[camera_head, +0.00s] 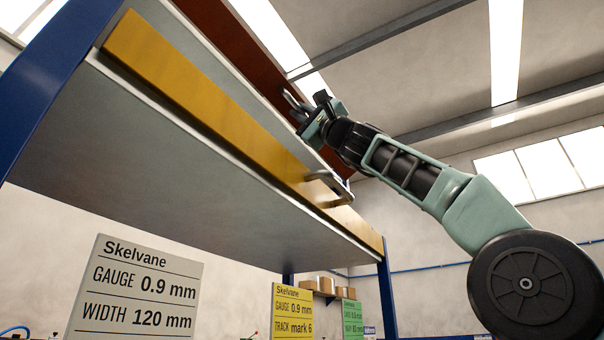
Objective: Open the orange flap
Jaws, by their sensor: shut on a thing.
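The orange flap (232,55) shows as a dark rust-orange panel in shade, running diagonally above and behind a yellow front. My gripper (298,108) is at the panel's lower right part, shut on a grey metal handle there. The fingers and the wrist partly hide this handle and its mounting. The yellow front (190,95) below has its own curved metal handle (328,186), which my gripper does not touch. How far the flap stands open is hard to tell from this low angle.
A blue upright (62,70) stands at left and another blue post (386,295) at right. A grey underside (170,165) spans between them. Signs stand below: white (135,290), yellow (292,312) and green (353,318). Boxes sit on a far shelf. Open air lies at right around my arm.

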